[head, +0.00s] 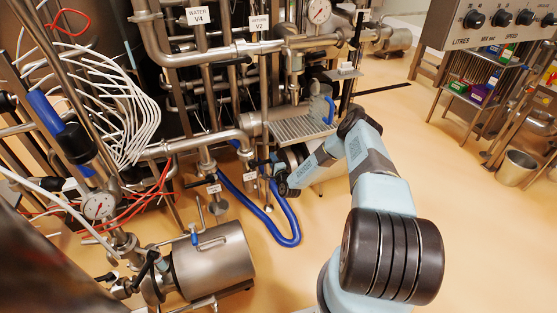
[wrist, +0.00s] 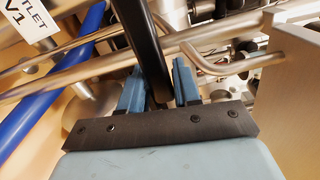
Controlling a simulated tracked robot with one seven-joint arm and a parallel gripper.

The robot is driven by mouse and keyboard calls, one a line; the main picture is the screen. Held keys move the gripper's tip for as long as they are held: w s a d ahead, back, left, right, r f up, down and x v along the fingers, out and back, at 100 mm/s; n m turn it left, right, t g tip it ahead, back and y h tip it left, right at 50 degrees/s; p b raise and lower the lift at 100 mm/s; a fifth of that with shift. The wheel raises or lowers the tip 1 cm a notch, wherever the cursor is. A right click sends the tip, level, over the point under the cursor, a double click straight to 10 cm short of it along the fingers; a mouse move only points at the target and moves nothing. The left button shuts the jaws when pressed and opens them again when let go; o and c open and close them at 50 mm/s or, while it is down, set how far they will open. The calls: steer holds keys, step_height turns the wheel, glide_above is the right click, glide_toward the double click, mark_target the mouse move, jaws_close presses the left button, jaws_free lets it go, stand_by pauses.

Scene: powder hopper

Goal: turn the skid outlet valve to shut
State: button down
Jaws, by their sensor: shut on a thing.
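In the wrist view, the two blue fingers of my gripper (wrist: 158,92) are shut on a black lever handle (wrist: 140,40), one finger on each side. The handle runs up out of the top of the picture. A white label (wrist: 30,20) reading "...TLET V1" hangs at the upper left. In the head view, my arm reaches left to the low pipework, and my gripper (head: 268,164) is small beside the outlet pipes. A small white tag (head: 250,177) hangs just below it. The valve body is mostly hidden, and I cannot tell its exact angle.
A blue hose (head: 288,238) loops on the floor below my gripper. A steel pump motor (head: 213,258) stands at lower left. A ribbed steel shelf (head: 300,128) is just above my wrist. Steel pipes (wrist: 90,75) cross close behind the fingers. Open floor lies to the right.

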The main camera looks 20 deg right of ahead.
steer(key=shift+s+d+f, duration=0.1)
steer(key=shift+s+f, duration=0.15)
steer(key=shift+f, duration=0.2)
steer(key=shift+s+f, duration=0.2)
steer(key=shift+f, duration=0.25)
steer(key=c, duration=1)
jaws_free()
steer(key=shift+f, duration=0.2)
steer(key=shift+o, duration=0.2)
steer(key=shift+r, duration=0.1)
steer(key=shift+w, duration=0.1)
steer(key=shift+r, duration=0.1)
steer(key=s+d, duration=0.1)
steer(key=s, duration=1.2)
steer(key=shift+s+d, duration=0.25)
steer(key=shift+d, duration=0.1)
steer(key=shift+r, duration=0.1)
